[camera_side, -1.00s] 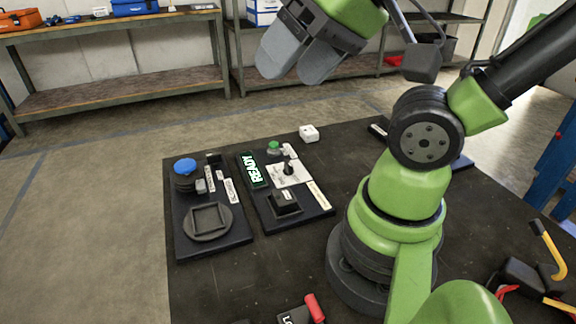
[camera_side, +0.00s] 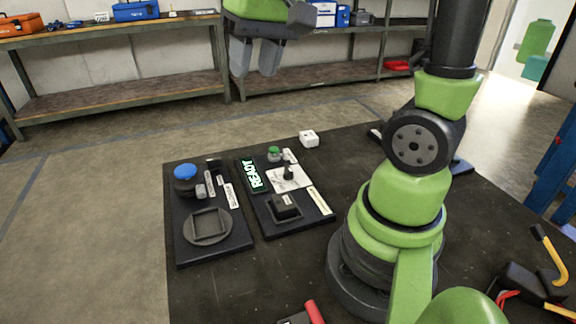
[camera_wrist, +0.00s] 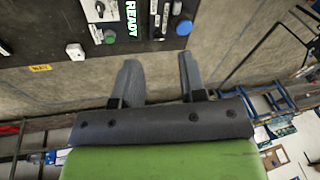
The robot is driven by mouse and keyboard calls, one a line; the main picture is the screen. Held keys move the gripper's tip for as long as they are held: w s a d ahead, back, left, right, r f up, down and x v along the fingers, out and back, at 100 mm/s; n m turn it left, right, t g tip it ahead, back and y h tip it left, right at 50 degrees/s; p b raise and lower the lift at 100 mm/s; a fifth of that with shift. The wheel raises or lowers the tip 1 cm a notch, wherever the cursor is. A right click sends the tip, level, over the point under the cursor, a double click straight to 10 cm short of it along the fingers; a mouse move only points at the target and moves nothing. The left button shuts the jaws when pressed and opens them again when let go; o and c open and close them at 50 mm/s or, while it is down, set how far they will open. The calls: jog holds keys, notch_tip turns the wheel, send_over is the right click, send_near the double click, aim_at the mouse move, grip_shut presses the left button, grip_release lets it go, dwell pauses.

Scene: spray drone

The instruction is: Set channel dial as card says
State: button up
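The channel dial appears to be the black knob (camera_side: 288,173) on a white plate (camera_side: 294,183), on the right-hand dark panel. It also shows at the top edge of the wrist view (camera_wrist: 100,8), partly cut off. A lit green READY display (camera_side: 252,176) is just left of it. A pale card or label (camera_side: 320,201) lies on the panel's right side; its writing is too small to read. My gripper (camera_side: 255,73) is high above and beyond the panels. In the wrist view its fingers (camera_wrist: 160,62) are apart with nothing between them.
A green button (camera_side: 274,153) and a black block (camera_side: 285,206) share the dial's panel. The left panel carries a blue knob (camera_side: 185,171) and a round socket (camera_side: 207,226). A white box (camera_side: 308,139) stands behind. A red-handled item (camera_side: 315,312) is at the front.

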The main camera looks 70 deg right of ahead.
jog(key=w+d+f+m+g, duration=0.1)
jog(key=w+d+f+g, duration=0.25)
jog(key=d+f, duration=0.4)
jog(key=m+g+y, duration=0.2)
send_near(288, 167)
jog(key=x, duration=0.9)
jog(key=shift+f, duration=0.4)
jog(key=shift+c, duration=0.2)
grip_shut()
